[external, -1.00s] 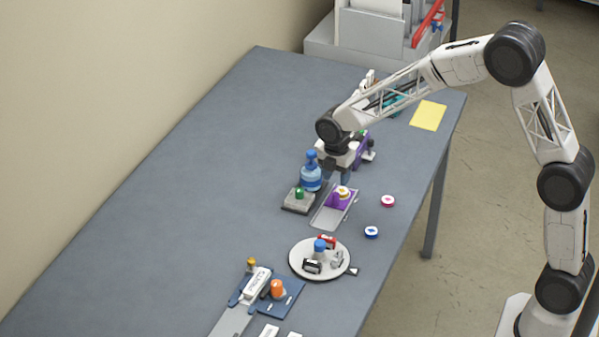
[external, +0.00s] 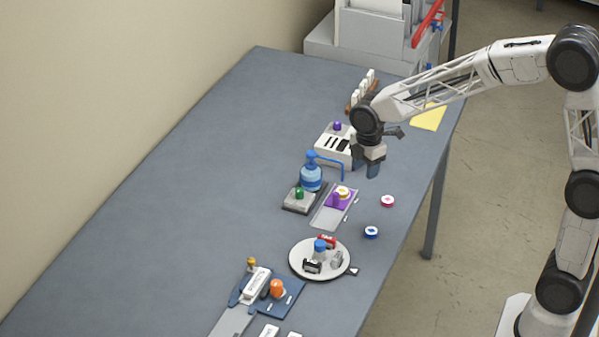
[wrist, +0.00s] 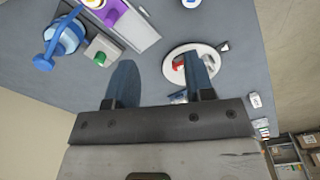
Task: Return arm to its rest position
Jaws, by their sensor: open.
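My gripper (external: 366,168) is above the right part of the table, past the purple-marked tray, and holds nothing. In the wrist view my gripper (wrist: 162,85) shows two blue-grey fingers set wide apart, with only the table behind the gap. In the external view my arm reaches in from the right, with its elbow raised near the right edge of the picture.
The table (external: 190,205) carries a blue pump bottle (external: 312,178), a grey tray with a purple block (external: 335,200), a round white turntable (external: 299,263), a white switch box (external: 329,148) and a yellow sheet (external: 430,119). The left part of the table is clear.

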